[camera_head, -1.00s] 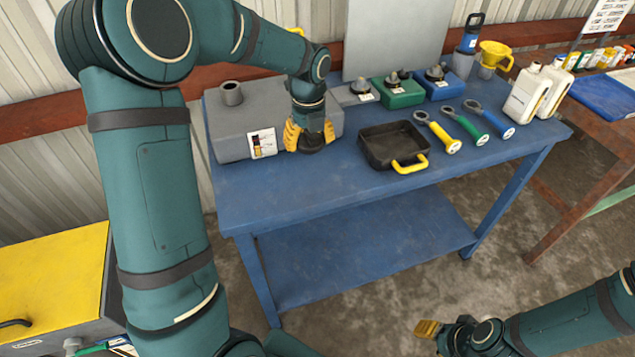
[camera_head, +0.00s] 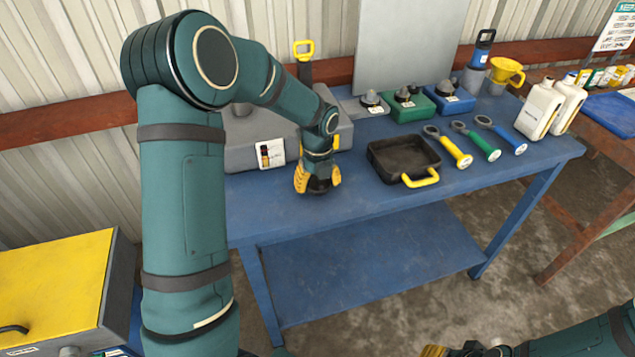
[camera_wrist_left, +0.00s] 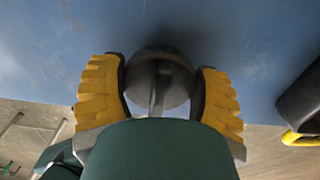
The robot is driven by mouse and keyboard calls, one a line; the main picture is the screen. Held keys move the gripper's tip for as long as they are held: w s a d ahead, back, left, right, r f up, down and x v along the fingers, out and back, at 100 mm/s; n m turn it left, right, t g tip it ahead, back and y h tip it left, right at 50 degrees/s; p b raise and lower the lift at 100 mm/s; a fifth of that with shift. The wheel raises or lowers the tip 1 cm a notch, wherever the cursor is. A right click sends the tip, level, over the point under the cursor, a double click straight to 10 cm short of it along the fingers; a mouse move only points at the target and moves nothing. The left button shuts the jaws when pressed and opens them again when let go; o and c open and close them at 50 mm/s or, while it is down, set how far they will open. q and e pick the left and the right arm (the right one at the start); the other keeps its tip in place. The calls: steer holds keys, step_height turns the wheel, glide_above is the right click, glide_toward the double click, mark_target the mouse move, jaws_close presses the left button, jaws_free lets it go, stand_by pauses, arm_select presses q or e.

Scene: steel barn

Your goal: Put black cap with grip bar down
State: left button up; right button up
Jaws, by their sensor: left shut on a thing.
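My left gripper (camera_head: 318,188) is over the blue table, in front of the grey tank and left of the black pan. It is shut on the black cap with grip bar (camera_wrist_left: 160,82). In the left wrist view the bar stands between the two yellow fingers (camera_wrist_left: 160,92), and the round cap body lies beyond it, over the blue table top. A dark shadow surrounds the cap; I cannot tell whether it touches the table. My right gripper (camera_head: 436,351) shows only in part at the bottom edge of the head view.
The blue table (camera_head: 360,207) is bare along its front left. The black pan (camera_head: 403,160) with a yellow handle stands right of the gripper. The grey tank (camera_head: 236,158) is behind. Yellow, green and blue ring-ended tools (camera_head: 455,150) and white bottles (camera_head: 540,110) are farther right.

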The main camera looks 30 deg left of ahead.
arm_select(q)
steer(key=shift+f, duration=0.15)
steer(key=o, duration=1.1)
steer(key=shift+o, duration=0.2)
step_height(320, 180, up, 12)
steer(key=shift+s+d+r+p, duration=0.15)
steer(key=shift+r+p, duration=0.05)
steer(key=shift+p, duration=1)
